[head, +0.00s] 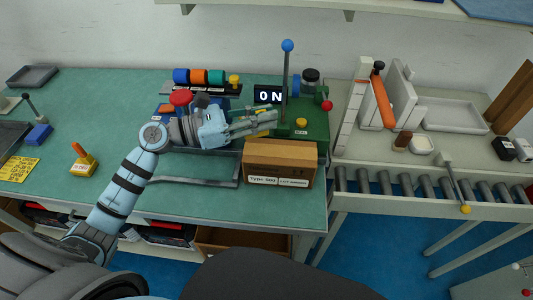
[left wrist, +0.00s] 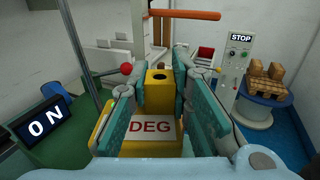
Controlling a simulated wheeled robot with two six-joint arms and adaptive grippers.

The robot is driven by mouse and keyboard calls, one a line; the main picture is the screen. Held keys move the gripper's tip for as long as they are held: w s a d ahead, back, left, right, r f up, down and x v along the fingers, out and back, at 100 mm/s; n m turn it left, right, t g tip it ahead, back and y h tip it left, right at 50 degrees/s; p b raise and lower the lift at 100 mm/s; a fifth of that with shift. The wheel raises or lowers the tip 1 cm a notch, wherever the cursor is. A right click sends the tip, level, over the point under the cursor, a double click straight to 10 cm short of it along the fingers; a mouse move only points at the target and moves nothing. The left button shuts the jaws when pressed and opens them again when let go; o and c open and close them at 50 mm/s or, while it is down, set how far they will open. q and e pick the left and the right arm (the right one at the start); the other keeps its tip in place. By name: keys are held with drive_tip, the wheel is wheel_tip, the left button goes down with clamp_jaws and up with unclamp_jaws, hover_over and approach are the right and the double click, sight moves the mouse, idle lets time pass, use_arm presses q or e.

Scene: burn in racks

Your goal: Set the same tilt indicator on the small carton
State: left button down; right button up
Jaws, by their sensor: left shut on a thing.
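The tilt indicator (left wrist: 152,127), a yellow block with a white plate reading DEG, sits between the fingers of my left gripper (left wrist: 158,78) in the left wrist view. In the head view my left gripper (head: 266,124) is shut on it, and only a bit of yellow shows between the fingers. The small carton (head: 280,164) is a closed brown box with white labels at the bench's front right corner. The gripper is just behind and above the carton, near the green machine. The indicator's underside is hidden. My right gripper is not in view.
A green machine (head: 312,125) with an ON display (head: 269,95) and a tall blue-knobbed lever (head: 286,75) stands right behind the carton. A roller conveyor (head: 400,184) lies to the right. A yellow block with an orange handle (head: 83,160) sits on the bench's left.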

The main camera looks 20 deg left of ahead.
use_arm(q)
wheel_tip(320, 180, down, 11)
drive_tip(key=shift+f+b, duration=0.1)
drive_tip(key=shift+b, duration=0.85)
drive_tip(key=shift+f, duration=0.15)
drive_tip(key=c, duration=1.5)
unclamp_jaws()
drive_tip(key=shift+o, duration=0.2)
drive_tip(key=b+v, duration=0.1)
drive_tip(key=v, duration=1.1)
drive_tip(key=shift+r, duration=0.2)
